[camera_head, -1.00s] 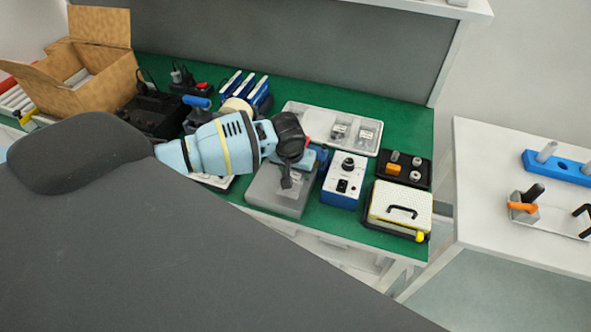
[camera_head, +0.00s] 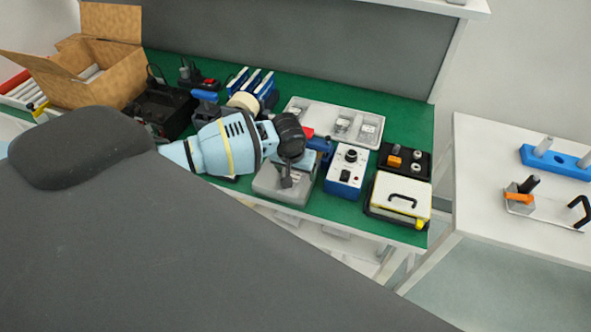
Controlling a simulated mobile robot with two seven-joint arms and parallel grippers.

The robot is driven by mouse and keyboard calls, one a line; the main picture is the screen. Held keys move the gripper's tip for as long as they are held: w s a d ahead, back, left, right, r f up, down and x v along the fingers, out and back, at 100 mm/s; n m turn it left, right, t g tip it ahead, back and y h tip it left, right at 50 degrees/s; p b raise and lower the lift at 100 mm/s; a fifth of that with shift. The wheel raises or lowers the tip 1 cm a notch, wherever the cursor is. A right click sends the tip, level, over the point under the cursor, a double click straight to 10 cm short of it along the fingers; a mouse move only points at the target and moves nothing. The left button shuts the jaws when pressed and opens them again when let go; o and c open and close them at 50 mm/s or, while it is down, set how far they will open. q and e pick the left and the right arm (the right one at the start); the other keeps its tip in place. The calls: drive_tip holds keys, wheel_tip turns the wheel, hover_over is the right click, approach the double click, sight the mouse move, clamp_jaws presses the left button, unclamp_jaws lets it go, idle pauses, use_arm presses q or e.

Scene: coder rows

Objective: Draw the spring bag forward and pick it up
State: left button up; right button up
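A pale tray (camera_head: 335,108) with clear compartments lies near the back of the green bench top. Several small clear bags (camera_head: 343,124) with grey contents lie in it. I cannot tell which is the spring bag. My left gripper (camera_head: 287,182) hangs from the pale blue arm, in front of the tray and over a grey device (camera_head: 274,190). The dark wrist hides the tray's near left part. The fingers are too small and overlapped to show whether they are open. My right gripper is not in view.
A blue-and-white control box (camera_head: 345,171), a black tray with small parts (camera_head: 405,161) and a white-lidded case (camera_head: 400,195) stand right of the gripper. A cardboard box (camera_head: 100,85) and blue racks (camera_head: 262,88) are at left. A white table (camera_head: 490,150) stands apart at right.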

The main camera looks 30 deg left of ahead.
sight(294, 176)
use_arm(q)
drive_tip(key=p+v, duration=0.1)
drive_tip(key=v, duration=0.5)
drive_tip(key=shift+w+r, duration=0.1)
drive_tip(key=shift+r, duration=0.05)
drive_tip(key=shift+v, duration=0.85)
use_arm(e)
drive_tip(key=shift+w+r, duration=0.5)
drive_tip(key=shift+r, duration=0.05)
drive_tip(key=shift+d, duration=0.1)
